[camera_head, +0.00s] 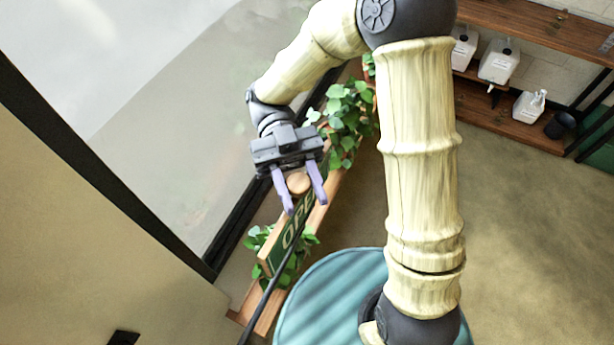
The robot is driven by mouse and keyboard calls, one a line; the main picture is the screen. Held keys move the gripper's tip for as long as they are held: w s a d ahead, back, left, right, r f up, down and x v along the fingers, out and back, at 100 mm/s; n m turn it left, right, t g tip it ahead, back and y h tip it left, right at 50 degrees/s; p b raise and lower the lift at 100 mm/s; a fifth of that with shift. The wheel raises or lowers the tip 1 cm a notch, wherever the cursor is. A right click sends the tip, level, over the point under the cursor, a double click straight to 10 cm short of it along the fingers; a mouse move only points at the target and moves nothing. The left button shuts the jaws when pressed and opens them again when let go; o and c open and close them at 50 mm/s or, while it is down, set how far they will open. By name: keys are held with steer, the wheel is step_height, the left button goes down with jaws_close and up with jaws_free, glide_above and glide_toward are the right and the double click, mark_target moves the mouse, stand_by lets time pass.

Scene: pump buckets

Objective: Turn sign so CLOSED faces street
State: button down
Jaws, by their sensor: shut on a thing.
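The sign (275,256) is a green board with a wooden edge, standing near the window ledge. A round wooden knob (298,183) is at the sign's upper end. My gripper (303,205) reaches down over it, with its two purple fingers on either side of the knob, shut on it. The sign's other face is out of view.
A wooden ledge (260,303) with leafy plants (345,115) runs along the window (170,100). A thin dark rod (262,305) crosses in front of the sign. A teal round top (325,295) stands close by. Shelves (515,115) with white pump bottles are at upper right.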

steer(key=shift+n+h, duration=0.3)
steer(key=shift+h, duration=0.1)
steer(key=c, duration=0.9)
jaws_free()
steer(key=shift+c, duration=0.2)
